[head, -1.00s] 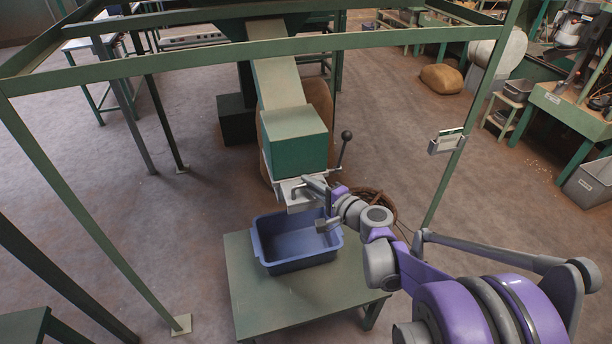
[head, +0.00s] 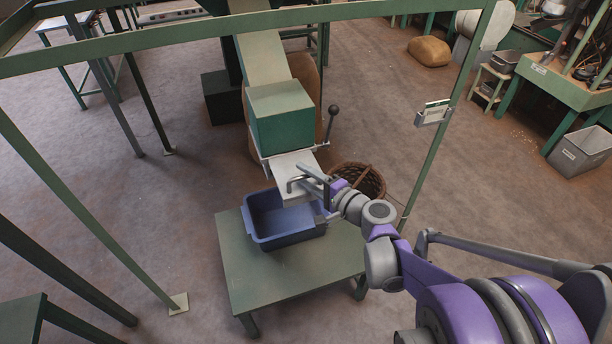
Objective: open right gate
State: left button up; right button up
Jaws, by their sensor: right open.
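The gate is a pale grey plate (head: 290,166) under the green hopper spout box (head: 285,122), with a bent metal handle (head: 296,182) at its front. The plate sticks out from beneath the box, over the back of the blue bin (head: 268,240). My right gripper (head: 314,188) is open at the handle, its fingers partly covering the handle's right end and the plate's front edge. I cannot tell whether the fingers touch the handle. My left gripper is out of view.
A lever with a dark knob (head: 333,110) stands right of the spout box. The bin rests on a green table (head: 250,285). A wicker basket (head: 366,178) is behind my right wrist. A green frame post (head: 440,140) with a label holder stands to the right.

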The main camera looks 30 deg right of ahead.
jog(key=v, duration=1)
jog(key=shift+s+p, duration=0.4)
jog(key=shift+r, duration=0.1)
jog(key=s+a+f+n+g+y+p, duration=0.1)
jog(key=a+f+n+g, duration=0.1)
jog(key=a+n+g, duration=0.3)
jog(key=s+a+f+n+g+y+p, duration=0.1)
jog(key=a+f+n, duration=0.15)
jog(key=a, duration=0.45)
jog(key=s+a+n+g+h+p, duration=0.2)
jog(key=s+n+g+h, duration=0.2)
jog(key=n, duration=0.5)
jog(key=s, duration=0.2)
jog(key=shift+s+a+n+h+p, duration=0.35)
jog(key=shift+s+a+h+p, duration=0.05)
jog(key=shift+d+f, duration=0.1)
jog(key=shift+f, duration=0.05)
dwell(0.3)
